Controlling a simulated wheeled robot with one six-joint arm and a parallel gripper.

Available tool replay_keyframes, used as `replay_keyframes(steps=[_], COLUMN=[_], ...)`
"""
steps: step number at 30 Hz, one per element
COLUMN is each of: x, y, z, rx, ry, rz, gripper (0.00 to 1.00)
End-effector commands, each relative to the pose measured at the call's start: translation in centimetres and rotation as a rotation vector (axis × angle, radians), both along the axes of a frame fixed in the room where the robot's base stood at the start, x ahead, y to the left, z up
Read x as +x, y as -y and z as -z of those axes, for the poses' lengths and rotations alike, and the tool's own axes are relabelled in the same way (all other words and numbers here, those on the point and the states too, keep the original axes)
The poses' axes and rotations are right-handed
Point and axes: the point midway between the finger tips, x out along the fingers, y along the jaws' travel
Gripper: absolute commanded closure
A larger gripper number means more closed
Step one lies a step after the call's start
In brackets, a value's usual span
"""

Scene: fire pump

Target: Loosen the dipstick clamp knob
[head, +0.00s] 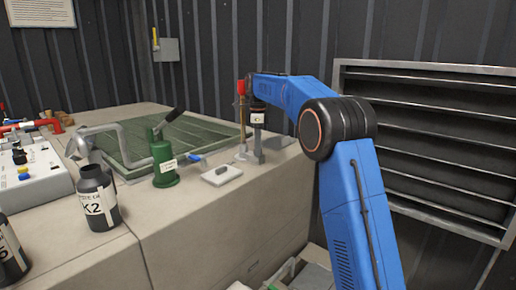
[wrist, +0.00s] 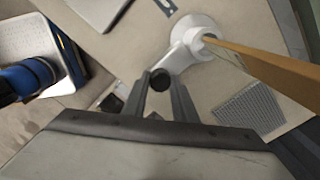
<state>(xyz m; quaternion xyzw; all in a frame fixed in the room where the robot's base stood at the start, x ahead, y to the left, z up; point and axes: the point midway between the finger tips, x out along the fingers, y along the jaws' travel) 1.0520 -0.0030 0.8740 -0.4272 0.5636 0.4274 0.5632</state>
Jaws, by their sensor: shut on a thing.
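The clamp knob (wrist: 160,79) is small, round and black in the wrist view. It sits between my two finger tips, at the end of a pale clamp body (wrist: 190,45). My gripper (wrist: 160,88) is shut on the knob. A yellow-brown dipstick (wrist: 262,62) rises from the clamp's ring toward the right. In the head view the dipstick (head: 241,112) stands upright with a red top, just left of my gripper (head: 258,150), which points down at the bench top. The knob is hidden there.
A green hand pump (head: 164,165) and a pale block (head: 221,175) stand left of my gripper. A black bottle marked K2 (head: 98,200) is farther left. A louvred vent (head: 430,140) is on the right wall. In the wrist view a grey ribbed pad (wrist: 250,108) lies right of the clamp.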

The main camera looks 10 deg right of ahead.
Motion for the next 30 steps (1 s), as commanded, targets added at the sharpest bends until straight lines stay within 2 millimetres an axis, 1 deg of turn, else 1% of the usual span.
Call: replay_keyframes(steps=[8, 30], x=[0.02, 0.06], y=[-0.01, -0.04], z=[-0.04, -0.07], rx=[0.0, 0.0], ry=[0.001, 0.002], rz=[-0.168, -0.866], gripper=[0.97, 0.97])
